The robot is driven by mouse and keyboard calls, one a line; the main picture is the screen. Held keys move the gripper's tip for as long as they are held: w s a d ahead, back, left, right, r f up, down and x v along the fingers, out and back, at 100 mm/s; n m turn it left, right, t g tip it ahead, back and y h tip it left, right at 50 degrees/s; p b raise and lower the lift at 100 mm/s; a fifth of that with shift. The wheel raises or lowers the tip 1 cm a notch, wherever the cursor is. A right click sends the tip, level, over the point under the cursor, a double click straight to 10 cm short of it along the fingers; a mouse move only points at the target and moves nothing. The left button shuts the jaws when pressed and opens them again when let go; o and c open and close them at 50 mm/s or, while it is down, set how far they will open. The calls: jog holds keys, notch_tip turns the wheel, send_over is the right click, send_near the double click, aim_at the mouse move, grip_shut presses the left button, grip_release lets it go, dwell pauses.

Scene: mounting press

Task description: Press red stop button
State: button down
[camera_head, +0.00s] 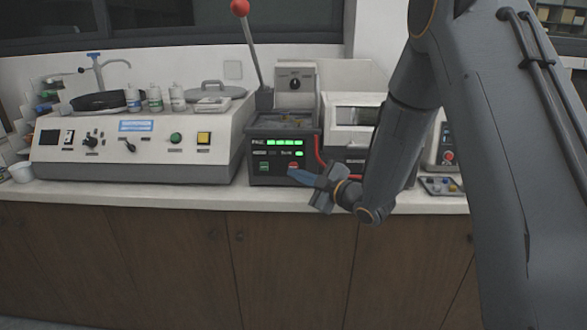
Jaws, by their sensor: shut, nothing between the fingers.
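The mounting press (284,138) is a dark box on the counter with green lit indicators on its front. Its red stop button (293,165) is at the lower right of that front panel, and a green button (264,166) is at the lower left. My gripper (291,172) is shut and empty. Its bluish fingertips point left and lie just below the red button in the picture, overlapping its lower edge. I cannot tell whether they touch it.
A lever with a red knob (240,7) rises from the press. A wide grinder-polisher (135,142) stands at left, with bottles on top. A white-fronted machine (352,115) stands at right, partly behind my arm. The counter's front strip (220,196) is clear.

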jog(key=shift+w, duration=0.2)
jog(key=shift+w, duration=0.25)
jog(key=shift+w+b, duration=0.35)
dwell(0.8)
dwell(0.3)
jog(key=shift+s, duration=0.8)
jog(key=s+p, duration=0.1)
jog(key=s, duration=0.4)
jog(key=shift+a, duration=0.1)
dwell(0.6)
